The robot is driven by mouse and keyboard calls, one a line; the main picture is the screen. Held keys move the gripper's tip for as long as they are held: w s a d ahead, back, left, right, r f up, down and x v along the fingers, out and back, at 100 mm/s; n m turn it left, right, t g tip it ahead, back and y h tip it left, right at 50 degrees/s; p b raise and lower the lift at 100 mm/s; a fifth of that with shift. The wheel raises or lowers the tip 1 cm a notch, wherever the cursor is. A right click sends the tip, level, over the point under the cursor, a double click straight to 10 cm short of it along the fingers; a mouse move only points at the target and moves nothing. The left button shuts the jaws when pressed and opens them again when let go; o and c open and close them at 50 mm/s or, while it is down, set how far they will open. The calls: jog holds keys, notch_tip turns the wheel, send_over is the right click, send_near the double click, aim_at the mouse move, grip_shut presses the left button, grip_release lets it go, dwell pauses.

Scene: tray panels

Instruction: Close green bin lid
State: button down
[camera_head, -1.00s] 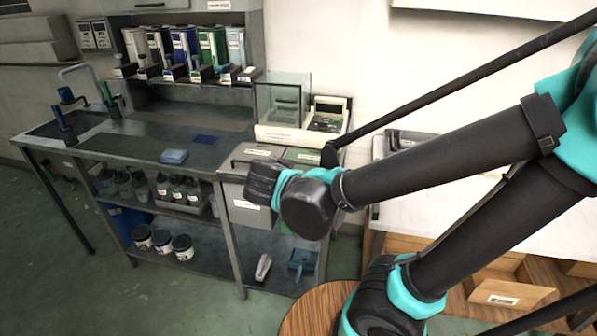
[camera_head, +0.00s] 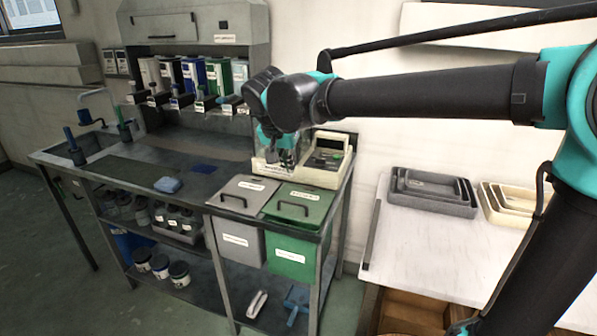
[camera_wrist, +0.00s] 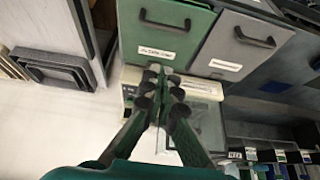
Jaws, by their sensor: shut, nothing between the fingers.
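The green bin (camera_head: 290,255) hangs in the bench frame at its right end. Its green lid (camera_head: 300,205), with a dark handle and a white label, looks flat over the bin top. The lid also shows at the top of the wrist view (camera_wrist: 160,28). My gripper (camera_head: 287,160) is shut and empty, above the bench behind the lid, beside the cream device. In the wrist view its fingertips (camera_wrist: 165,78) are together, just past the lid's labelled edge in the picture. I cannot tell whether they touch anything.
A grey bin with a grey lid (camera_head: 242,195) is left of the green one. A cream device (camera_head: 325,160) and a glass case stand behind. Grey trays (camera_head: 432,192) lie on the white table at right.

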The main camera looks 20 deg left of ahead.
send_over(292, 202)
jog(key=w, duration=0.1)
notch_tip(292, 202, down, 8)
jog(key=r, duration=0.1)
jog(key=f, duration=0.1)
jog(key=s+f, duration=0.1)
jog(key=shift+f, duration=0.35)
jog(key=shift+s+f, duration=0.25)
jog(key=shift+f, duration=0.35)
jog(key=shift+s+f, duration=0.3)
jog(key=shift+f, duration=0.45)
jog(key=shift+s+f, duration=0.3)
jog(key=shift+f, duration=0.4)
jog(key=shift+r, duration=0.1)
